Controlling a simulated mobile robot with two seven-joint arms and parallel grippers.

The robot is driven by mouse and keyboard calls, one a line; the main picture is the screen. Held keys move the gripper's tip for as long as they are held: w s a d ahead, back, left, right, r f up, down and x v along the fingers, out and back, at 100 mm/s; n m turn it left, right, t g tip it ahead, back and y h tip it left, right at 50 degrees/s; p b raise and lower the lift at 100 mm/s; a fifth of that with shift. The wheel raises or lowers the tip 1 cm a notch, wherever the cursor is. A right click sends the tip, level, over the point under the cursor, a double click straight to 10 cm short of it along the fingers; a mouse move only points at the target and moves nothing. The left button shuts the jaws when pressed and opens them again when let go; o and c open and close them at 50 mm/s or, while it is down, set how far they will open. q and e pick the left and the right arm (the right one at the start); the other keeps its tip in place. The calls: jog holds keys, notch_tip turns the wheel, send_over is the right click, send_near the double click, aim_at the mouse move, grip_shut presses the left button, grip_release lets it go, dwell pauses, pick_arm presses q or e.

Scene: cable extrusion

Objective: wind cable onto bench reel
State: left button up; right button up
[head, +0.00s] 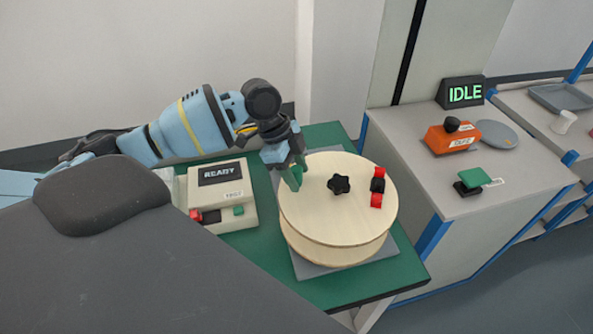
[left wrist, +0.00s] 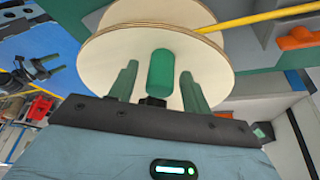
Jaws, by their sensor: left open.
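The bench reel (head: 315,215) has pale wooden flanges and a black star knob (head: 339,184) on top. It also shows in the left wrist view (left wrist: 105,50). A yellow cable (left wrist: 265,18) meets the reel's edge and runs off to the upper right. My left gripper (head: 295,180) is over the reel's left rim. In the left wrist view its two green fingers (left wrist: 160,85) are apart, with a green upright handle (left wrist: 161,70) between them. I cannot tell whether they touch it. Dark prongs at the left of that view may be my right gripper (left wrist: 50,67).
A control box reading READY (head: 220,180) stands left of the reel on the green bench (head: 325,135). A red-and-black clip (head: 377,187) is on the reel's right side. The grey bench holds an IDLE display (head: 462,92), an orange box (head: 450,138) and a green-topped block (head: 473,178).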

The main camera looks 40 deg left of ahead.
pick_arm(q)
jog(key=shift+c, duration=0.5)
grip_shut()
